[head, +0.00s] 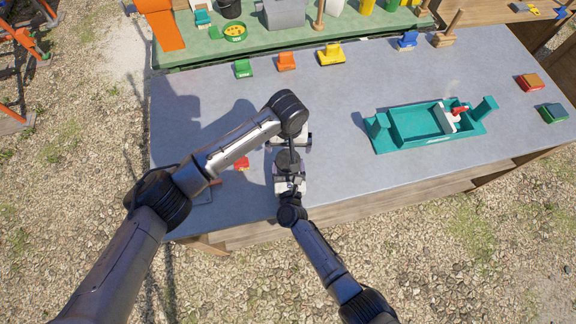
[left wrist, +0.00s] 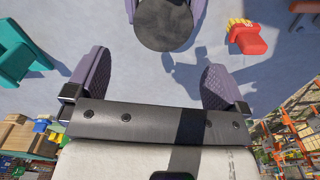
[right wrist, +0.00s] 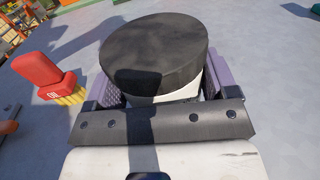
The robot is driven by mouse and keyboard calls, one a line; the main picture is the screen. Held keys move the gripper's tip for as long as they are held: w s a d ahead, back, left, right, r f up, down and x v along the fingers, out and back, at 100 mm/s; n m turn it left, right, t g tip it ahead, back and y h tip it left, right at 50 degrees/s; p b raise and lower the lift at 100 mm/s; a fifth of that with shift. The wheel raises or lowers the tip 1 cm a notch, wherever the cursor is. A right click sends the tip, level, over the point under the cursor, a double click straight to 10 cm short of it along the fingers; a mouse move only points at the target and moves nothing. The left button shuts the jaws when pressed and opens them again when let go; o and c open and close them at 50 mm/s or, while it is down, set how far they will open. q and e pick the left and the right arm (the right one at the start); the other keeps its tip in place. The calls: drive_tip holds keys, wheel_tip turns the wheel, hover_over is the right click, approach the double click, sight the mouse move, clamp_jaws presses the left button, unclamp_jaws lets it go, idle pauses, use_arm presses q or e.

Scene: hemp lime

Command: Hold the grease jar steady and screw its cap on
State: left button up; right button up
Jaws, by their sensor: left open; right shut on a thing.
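The grease jar (right wrist: 165,96) has a pale body under a wide, flat black cap (right wrist: 150,45). The cap also shows at the top of the left wrist view (left wrist: 164,22) and in the head view (head: 288,161). It rests over the jar's top and looks nearly level; whether it is threaded I cannot tell. My right gripper (right wrist: 160,90) is shut on the jar body, one purple finger on each side. My left gripper (head: 289,139) is open and empty above the table, just beyond the cap. Its fingers (left wrist: 155,78) are apart and clear of the cap.
A red piece with yellow bristles (head: 242,163) lies left of the jar. A teal tray (head: 425,142) holding a red and white item stands to the right. Several coloured blocks line the far edge, before a green bench (head: 270,48). The grey table (head: 350,165) is otherwise mostly clear.

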sight(288, 159)
use_arm(q)
drive_tip(key=n, duration=0.3)
drive_tip(key=shift+a, duration=0.15)
idle(0.3)
drive_tip(key=shift+f, duration=4)
drive_tip(key=shift+s, duration=0.1)
drive_tip(key=c, duration=0.9)
drive_tip(key=o, duration=0.9)
